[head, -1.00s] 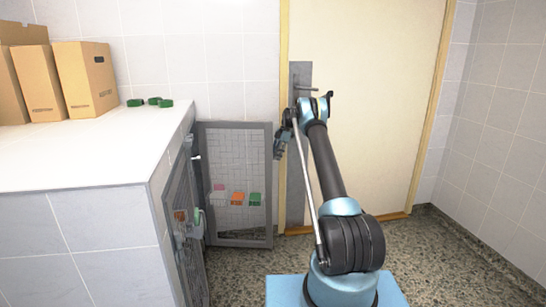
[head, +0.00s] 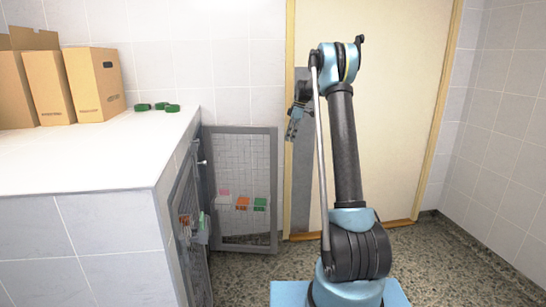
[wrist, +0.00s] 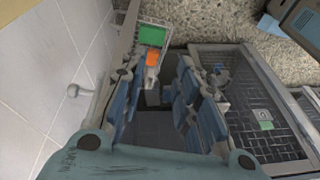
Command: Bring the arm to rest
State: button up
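My arm stands in front of the door in the head view, with its upper link nearly upright. My gripper (head: 294,132) hangs at the left of the arm, above the open mesh door and clear of it. In the wrist view my gripper (wrist: 155,78) has its two blue-padded fingers spread apart, with nothing held between them. Part of the gripper's linkage is hidden behind the arm in the head view.
An open mesh kennel door (head: 272,190) with coloured tags stands below the gripper. A white-topped tiled counter (head: 80,155) at left bears cardboard boxes (head: 95,84) and green items (head: 158,106). A cream door (head: 400,110) is behind. Floor at right is clear.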

jog(key=s+d+r+m+t+h, duration=0.1)
jog(key=s+d+r+m, duration=0.15)
jog(key=s, duration=0.85)
jog(key=s+d+r+m, duration=0.1)
jog(key=s+r+m, duration=0.25)
jog(key=s, duration=0.85)
jog(key=s+d+r+m+t+h, duration=0.1)
jog(key=s+d+r+m, duration=0.15)
jog(key=s, duration=0.85)
jog(key=s+d+f+m, duration=0.1)
jog(key=s+f+m, duration=0.2)
jog(key=s+f, duration=0.3)
jog(key=s+d+f+m, duration=0.1)
jog(key=s+f, duration=0.5)
jog(key=s, duration=0.6)
jog(key=s+d+f+m+t+h, duration=0.1)
jog(key=s+f+m, duration=0.3)
jog(key=s, duration=0.5)
notch_tip(320, 180, down, 3)
jog(key=shift+d+r+m, duration=0.2)
jog(key=shift+d+m, duration=0.15)
jog(key=shift+d, duration=0.1)
